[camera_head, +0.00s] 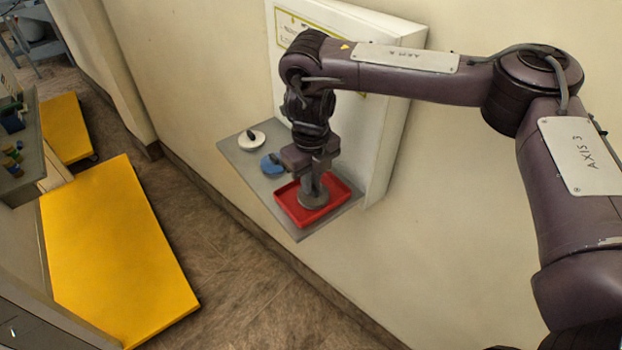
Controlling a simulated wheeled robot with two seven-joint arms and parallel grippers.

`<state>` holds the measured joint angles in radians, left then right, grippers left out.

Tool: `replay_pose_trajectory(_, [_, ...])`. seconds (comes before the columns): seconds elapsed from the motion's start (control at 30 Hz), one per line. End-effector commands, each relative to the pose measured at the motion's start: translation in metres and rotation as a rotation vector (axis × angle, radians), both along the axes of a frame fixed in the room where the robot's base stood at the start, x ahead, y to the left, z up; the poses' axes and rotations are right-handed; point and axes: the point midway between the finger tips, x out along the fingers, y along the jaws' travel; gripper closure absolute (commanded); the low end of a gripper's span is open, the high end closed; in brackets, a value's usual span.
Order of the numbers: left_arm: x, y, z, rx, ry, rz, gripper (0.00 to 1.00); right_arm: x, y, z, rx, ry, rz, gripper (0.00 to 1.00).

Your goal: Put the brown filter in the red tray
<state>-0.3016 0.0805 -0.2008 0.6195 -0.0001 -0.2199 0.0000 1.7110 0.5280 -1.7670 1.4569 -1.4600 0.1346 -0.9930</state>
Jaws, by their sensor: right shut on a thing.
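The red tray (287,204) lies on a grey shelf that sticks out from the wall. My right gripper (314,190) points down over the tray and is shut on the brown filter (313,203), a round grey-brown disc. The filter is inside the tray's outline; I cannot tell whether it touches the tray floor. The gripper's fingers hide part of the filter and the back part of the tray. My left gripper is not in view.
A white disc (252,140) and a blue disc (272,165), each with a dark knob, sit on the grey shelf (233,153) left of the tray. A white panel (386,150) stands behind the shelf. Yellow platforms (115,255) lie on the floor at left.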

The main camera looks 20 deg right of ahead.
Motion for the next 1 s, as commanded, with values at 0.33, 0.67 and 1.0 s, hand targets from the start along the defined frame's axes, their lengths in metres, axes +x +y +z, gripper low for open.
replay_pose_trajectory(0.33, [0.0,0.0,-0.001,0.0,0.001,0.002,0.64,0.0,0.0,-0.003,0.0,0.0,0.001,0.73])
replay_pose_trajectory(0.67, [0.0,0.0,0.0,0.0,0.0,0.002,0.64,0.0,0.0,-0.001,-0.001,0.0,0.001,0.68])
replay_pose_trajectory(1.0, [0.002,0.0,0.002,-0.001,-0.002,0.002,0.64,0.001,0.0,0.05,-0.003,-0.007,0.002,0.68])
